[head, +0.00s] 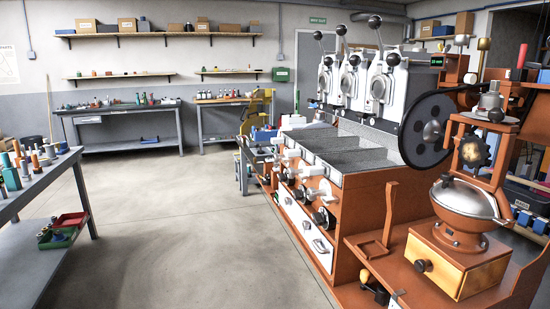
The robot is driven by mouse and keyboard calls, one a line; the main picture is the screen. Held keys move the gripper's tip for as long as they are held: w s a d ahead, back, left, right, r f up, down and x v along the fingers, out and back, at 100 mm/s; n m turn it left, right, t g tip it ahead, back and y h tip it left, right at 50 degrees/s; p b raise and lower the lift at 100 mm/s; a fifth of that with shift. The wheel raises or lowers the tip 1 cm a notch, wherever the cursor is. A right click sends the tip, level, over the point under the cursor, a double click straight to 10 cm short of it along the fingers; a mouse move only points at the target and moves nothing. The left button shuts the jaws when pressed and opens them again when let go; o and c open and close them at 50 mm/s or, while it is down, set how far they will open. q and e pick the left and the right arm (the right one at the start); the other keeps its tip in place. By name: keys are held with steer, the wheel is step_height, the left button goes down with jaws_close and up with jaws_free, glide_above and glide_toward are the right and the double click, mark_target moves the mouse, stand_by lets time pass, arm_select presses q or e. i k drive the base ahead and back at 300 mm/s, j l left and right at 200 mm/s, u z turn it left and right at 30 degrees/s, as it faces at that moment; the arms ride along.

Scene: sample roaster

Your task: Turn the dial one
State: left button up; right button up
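A copper-coloured sample roaster (370,205) with three white roasting units fills the right half of the head view. Black round knobs show low on its front face, one near the front (323,218) and another farther back (289,177). White handle-like parts (318,191) stick out beside and above them. A round dial-like face (377,87) is on the nearest white unit. I cannot tell which of these is the task's dial, nor read any setting. Neither of my grippers is in view.
A copper grinder (467,205) with a wooden drawer and a large black wheel (430,130) stand at the right. A grey table (40,185) with bottles is at the left, red and green bins (68,222) below. Open floor (180,220) lies between.

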mark_target(276, 157)
steer(key=i+j+z, duration=0.1)
steer(key=i+j, duration=0.35)
steer(key=j, duration=0.25)
steer(key=i+j+z, duration=0.15)
steer(key=i+j, duration=0.3)
steer(key=j, duration=0.25)
steer(key=i+j+z, duration=0.15)
steer(key=j, duration=0.25)
steer(key=i+j, duration=0.3)
steer(key=i+j+z, duration=0.15)
steer(key=j, duration=0.3)
